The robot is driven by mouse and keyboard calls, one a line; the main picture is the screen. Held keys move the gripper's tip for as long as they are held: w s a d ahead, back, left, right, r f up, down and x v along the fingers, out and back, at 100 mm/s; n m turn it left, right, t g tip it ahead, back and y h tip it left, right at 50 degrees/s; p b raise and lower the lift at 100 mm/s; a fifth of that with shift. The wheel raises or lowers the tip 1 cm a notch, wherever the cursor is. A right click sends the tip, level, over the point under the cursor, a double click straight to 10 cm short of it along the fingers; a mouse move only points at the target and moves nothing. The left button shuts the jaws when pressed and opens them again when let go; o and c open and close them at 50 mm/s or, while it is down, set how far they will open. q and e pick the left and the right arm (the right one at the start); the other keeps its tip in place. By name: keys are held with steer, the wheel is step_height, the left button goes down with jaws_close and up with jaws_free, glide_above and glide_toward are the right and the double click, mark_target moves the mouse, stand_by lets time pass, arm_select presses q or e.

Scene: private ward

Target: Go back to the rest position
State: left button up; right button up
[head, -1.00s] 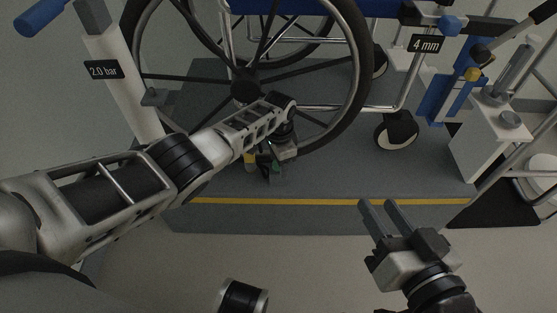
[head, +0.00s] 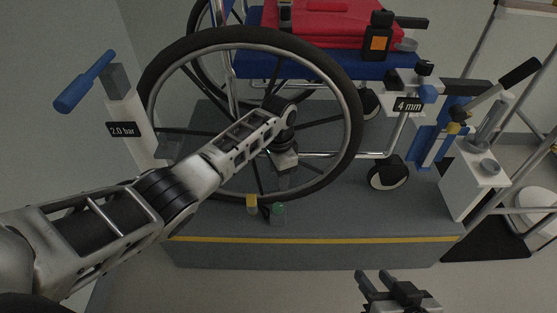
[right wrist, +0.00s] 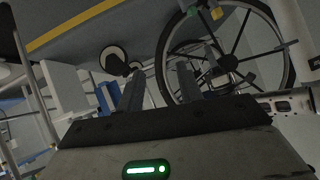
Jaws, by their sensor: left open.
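My left gripper (head: 284,182) hangs in front of the large wheelchair wheel (head: 347,120), with its fingers pointing down. It is open, and nothing shows in it. Just below it, a yellow-topped item (head: 252,204) and a green-topped item (head: 278,212) stand at the foot of the wheel. My right gripper (head: 374,278) is at the bottom edge of the head view, over the pale floor in front of the platform. In the right wrist view its two fingers (right wrist: 160,88) are apart with nothing between them.
The wheelchair stands on a grey platform (head: 330,222) with a yellow edge stripe. A post labelled 2.0 bar (head: 122,130) is at left. A blue clamp device and white box (head: 470,185) are at right. A red item (head: 340,20) lies on the blue seat.

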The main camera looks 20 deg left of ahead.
arm_select(q)
steer(key=shift+r, duration=0.75)
arm_select(e)
steer(key=shift+s+d+f, duration=0.1)
steer(key=shift+f, duration=0.15)
